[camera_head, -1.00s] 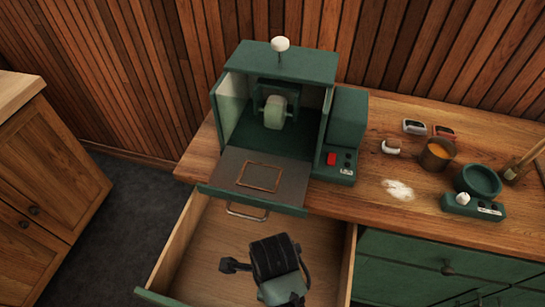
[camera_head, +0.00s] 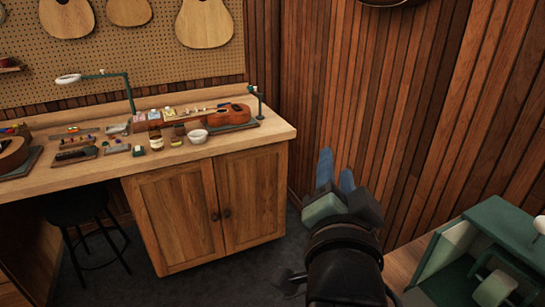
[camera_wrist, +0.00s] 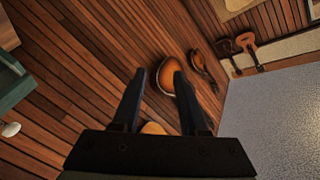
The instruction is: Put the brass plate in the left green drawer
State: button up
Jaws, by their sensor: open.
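My gripper (camera_head: 336,170) is raised in front of the slatted wall, left of the green machine, in the head view. In the wrist view my gripper (camera_wrist: 159,75) has its two dark fingers apart, with nothing held between them. The brass plate is not visible in either current view. The left green drawer is also out of view now.
A wooden workbench (camera_head: 225,140) stands at the left with a ukulele (camera_head: 215,116), jars and a white bowl (camera_head: 197,136) on it. A black stool (camera_head: 80,210) is under it. Dark floor (camera_head: 215,280) lies clear before its cabinet. Instruments (camera_wrist: 185,80) hang on the slatted wall.

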jog(key=s+a+r+n+t+y, duration=0.1)
jog(key=s+a+r+n+t, duration=0.2)
jog(key=r, duration=0.5)
jog(key=s+a+r+n+t+y, duration=0.1)
jog(key=s+a+r+n+t, duration=0.2)
jog(key=r, duration=0.6)
jog(key=s+a+r+n+t+y, duration=0.1)
jog(key=s+a+r+n+t, duration=0.3)
jog(key=r, duration=0.4)
jog(key=shift+s+a+r+n+y, duration=0.2)
jog(key=shift+s+n+y, duration=0.1)
jog(key=shift+s+n, duration=0.5)
jog(key=shift+f, duration=0.15)
